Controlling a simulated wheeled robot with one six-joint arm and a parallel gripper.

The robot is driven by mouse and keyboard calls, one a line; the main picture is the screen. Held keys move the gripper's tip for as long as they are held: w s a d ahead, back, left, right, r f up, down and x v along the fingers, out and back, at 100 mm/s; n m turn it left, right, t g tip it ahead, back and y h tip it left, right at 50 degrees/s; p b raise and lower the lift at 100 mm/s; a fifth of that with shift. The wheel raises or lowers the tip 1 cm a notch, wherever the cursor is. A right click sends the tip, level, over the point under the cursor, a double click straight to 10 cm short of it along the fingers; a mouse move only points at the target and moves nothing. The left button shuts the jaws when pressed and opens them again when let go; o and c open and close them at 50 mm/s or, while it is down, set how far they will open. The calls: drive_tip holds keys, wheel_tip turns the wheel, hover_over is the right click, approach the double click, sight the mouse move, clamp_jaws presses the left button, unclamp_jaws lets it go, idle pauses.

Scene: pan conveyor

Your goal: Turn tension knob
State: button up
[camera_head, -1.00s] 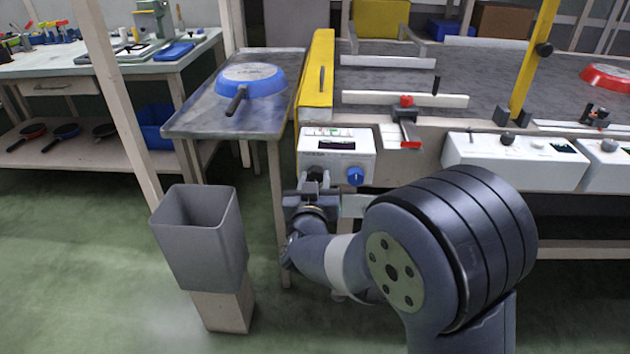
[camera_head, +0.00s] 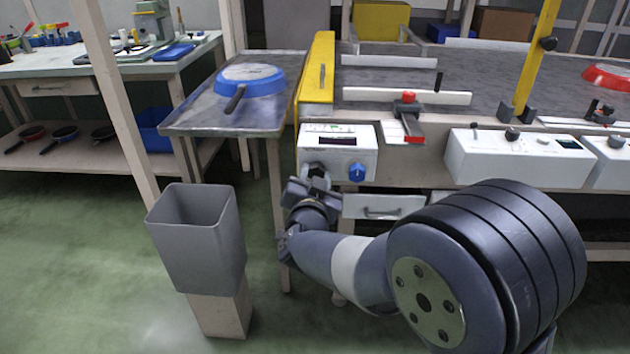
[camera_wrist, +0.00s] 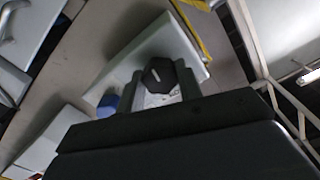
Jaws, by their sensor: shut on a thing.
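A white control box (camera_head: 349,151) with a dark display is fixed to the front of the conveyor. It carries a black knob (camera_head: 314,170) at its lower left and a blue knob (camera_head: 357,172) at its right. My gripper (camera_head: 312,182) is at the black knob, with its jaws shut on it. In the wrist view the black knob (camera_wrist: 160,74) with a white mark sits between my two fingers, and the blue knob (camera_wrist: 108,105) lies beside the left finger. Which knob is the tension knob I cannot read from any label.
A grey bin (camera_head: 200,235) stands on a block left of my arm. A blue pan (camera_head: 250,80) lies on the side table (camera_head: 190,118). Other white control boxes (camera_head: 520,157) are farther right along the conveyor. A drawer (camera_head: 383,206) sits below.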

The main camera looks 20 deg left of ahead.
idle(0.3)
drive_tip(key=o, duration=1)
drive_tip(key=p+v, duration=0.2)
drive_tip(key=v, duration=0.8)
drive_tip(key=shift+s, duration=0.4)
drive_tip(key=shift+d, duration=0.1)
